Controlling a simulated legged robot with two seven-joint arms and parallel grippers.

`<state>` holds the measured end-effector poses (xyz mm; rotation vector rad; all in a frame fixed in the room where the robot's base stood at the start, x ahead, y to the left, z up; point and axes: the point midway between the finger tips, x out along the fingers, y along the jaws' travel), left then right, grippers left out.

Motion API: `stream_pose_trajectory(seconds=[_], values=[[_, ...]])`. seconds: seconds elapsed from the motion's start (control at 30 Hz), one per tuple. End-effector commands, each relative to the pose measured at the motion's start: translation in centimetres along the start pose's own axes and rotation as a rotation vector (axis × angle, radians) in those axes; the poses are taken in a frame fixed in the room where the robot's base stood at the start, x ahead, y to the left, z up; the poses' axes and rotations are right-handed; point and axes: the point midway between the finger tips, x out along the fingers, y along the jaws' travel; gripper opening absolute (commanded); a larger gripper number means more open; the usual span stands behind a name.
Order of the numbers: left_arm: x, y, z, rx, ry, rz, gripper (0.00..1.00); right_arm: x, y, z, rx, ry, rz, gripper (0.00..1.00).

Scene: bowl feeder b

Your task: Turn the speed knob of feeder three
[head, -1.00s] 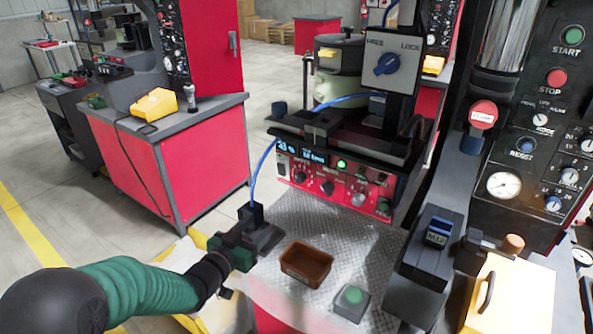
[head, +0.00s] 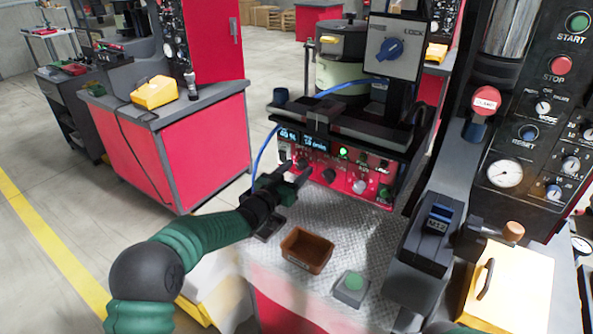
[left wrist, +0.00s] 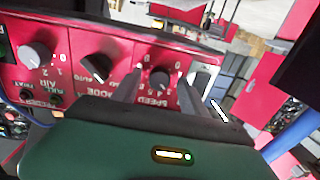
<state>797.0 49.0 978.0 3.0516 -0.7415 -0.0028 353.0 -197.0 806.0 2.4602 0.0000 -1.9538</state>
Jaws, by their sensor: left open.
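The red control panel of the feeder (head: 345,181) has a row of dark and grey knobs below a lit display. In the left wrist view, where the lettering is upside down, the dark knob marked SPEED (left wrist: 159,79) sits on the red panel. My left gripper (head: 296,168) is open in front of the left part of the panel. In the left wrist view its two fingers (left wrist: 162,98) point at the panel, one on each side of the speed knob. I cannot tell whether they touch it. In the head view the gripper mostly hides this knob. My right gripper is not in view.
Beside the speed knob are the mode knob (left wrist: 98,67) and the grey air knob (left wrist: 36,56). A brown tray (head: 306,251) and a green button box (head: 351,288) are on the metal plate below. A blue cable (head: 262,150) hangs left of the panel.

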Motion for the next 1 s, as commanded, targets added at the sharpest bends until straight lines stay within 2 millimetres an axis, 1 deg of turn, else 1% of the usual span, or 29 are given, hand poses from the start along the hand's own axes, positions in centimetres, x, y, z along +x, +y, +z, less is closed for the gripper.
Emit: stream_pose_trajectory(seconds=[0.1, 0.27, 0.67, 1.0], values=[[0.32, 0.01, 0.00, 0.000, 0.000, 0.000, 0.51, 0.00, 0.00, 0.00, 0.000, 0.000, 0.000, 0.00], [0.30, 0.01, 0.00, 0.000, 0.000, 0.000, 0.51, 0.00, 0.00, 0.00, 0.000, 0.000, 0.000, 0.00], [0.27, -0.02, 0.00, 0.001, 0.000, 0.000, 0.00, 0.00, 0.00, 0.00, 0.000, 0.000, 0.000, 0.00], [0.26, -0.04, 0.11, 0.030, 0.001, -0.001, 0.00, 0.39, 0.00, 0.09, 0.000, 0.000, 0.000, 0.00]])
